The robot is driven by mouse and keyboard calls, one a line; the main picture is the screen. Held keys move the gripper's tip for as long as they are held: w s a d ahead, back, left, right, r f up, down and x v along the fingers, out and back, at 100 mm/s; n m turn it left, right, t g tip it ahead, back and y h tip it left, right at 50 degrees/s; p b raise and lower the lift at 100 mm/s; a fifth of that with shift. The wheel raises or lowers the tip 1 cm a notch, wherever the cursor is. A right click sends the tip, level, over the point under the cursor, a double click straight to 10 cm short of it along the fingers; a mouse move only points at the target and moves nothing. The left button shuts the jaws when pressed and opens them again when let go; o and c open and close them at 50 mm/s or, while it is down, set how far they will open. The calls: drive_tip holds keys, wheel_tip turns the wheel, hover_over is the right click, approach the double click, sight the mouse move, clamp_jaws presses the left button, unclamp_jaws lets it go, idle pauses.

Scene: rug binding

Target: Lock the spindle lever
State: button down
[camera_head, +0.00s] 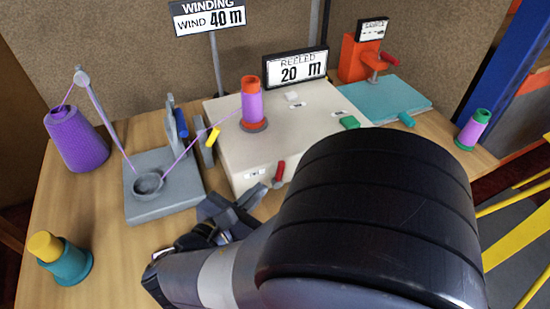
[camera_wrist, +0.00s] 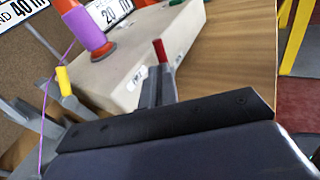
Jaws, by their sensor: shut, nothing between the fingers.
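A lever with a red handle (camera_head: 279,172) is at the front face of the beige winder box (camera_head: 237,176), next to a small label. In the wrist view the red handle (camera_wrist: 160,51) stands just beyond my fingertips. My gripper (camera_head: 262,187) is shut and empty, with its tips close by the lever; I cannot tell whether they touch it. The gripper's fingers also show in the wrist view (camera_wrist: 158,82). A purple spool with red ends (camera_head: 251,105) stands upright on the box's spindle, with purple thread running to it.
A yellow-handled lever (camera_head: 213,137) stands left of the box. A grey thread stand (camera_head: 181,199), purple cone (camera_head: 75,140) and teal-yellow spool (camera_head: 65,262) are further left. The sign (camera_head: 295,68) reads "20 m"; another (camera_head: 208,16) reads "WIND 40 m". A green button (camera_head: 349,122) is at right.

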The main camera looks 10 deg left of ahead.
sight(283, 169)
drive_tip(key=shift+b+x, duration=0.3)
drive_tip(key=shift+x, duration=2.35)
drive_tip(key=shift+w+d+r+g+p, duration=0.15)
drive_tip(key=shift+d+g+p, duration=0.1)
drive_tip(key=shift+g+p, duration=0.3)
drive_tip(key=shift+w+d+r+m+g+y+p, duration=0.2)
drive_tip(key=shift+d+r+m+g+y+p, duration=0.3)
drive_tip(key=shift+p, duration=0.65)
drive_tip(key=d+m+g+y+p, duration=0.1)
drive_tip(key=w+d+m+g+y+p, duration=0.1)
drive_tip(key=y+p, duration=0.1)
drive_tip(key=d+m+g+y+p, duration=0.1)
drive_tip(key=g+p, duration=0.1)
drive_tip(key=shift+w+f+y, duration=0.35)
drive_tip(key=shift+w+y, duration=0.05)
drive_tip(key=g+y+p, duration=0.1)
drive_tip(key=d+f+m+g+y+p, duration=0.1)
drive_tip(key=shift+w+f+y, duration=0.2)
drive_tip(key=shift+w+y, duration=0.1)
drive_tip(key=shift+w, duration=0.05)
drive_tip(key=shift+a, duration=0.1)
drive_tip(key=shift+a+f, duration=0.1)
drive_tip(key=shift+f, duration=0.05)
